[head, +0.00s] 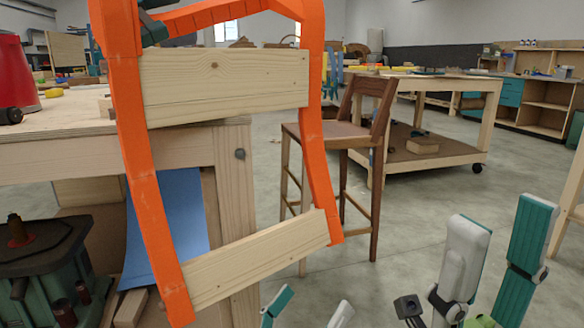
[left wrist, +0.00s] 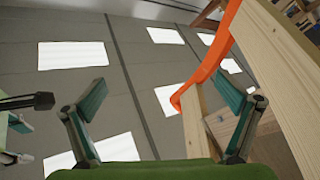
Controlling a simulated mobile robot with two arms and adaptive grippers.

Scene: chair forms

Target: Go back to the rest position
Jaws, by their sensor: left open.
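An orange chair form (head: 132,150) with two pale wooden slats (head: 225,80) stands slightly tilted in front of the workbench at the left of the head view. What supports its lower end is not clear. My left gripper (head: 317,296) is low in the head view, right of and below the lower slat, fingers up, open and empty. In the left wrist view its two teal fingers (left wrist: 165,98) are spread, with the form's orange edge (left wrist: 222,45) and slat beyond the right finger. My right gripper (head: 500,215) is at the lower right, fingers up, apart and empty.
A wooden workbench (head: 60,150) with a red object (head: 15,75) stands at the left. A dark machine (head: 45,260) is below it. A brown wooden chair (head: 345,140) and a wheeled table (head: 440,130) stand behind. Open floor lies between the form and my right gripper.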

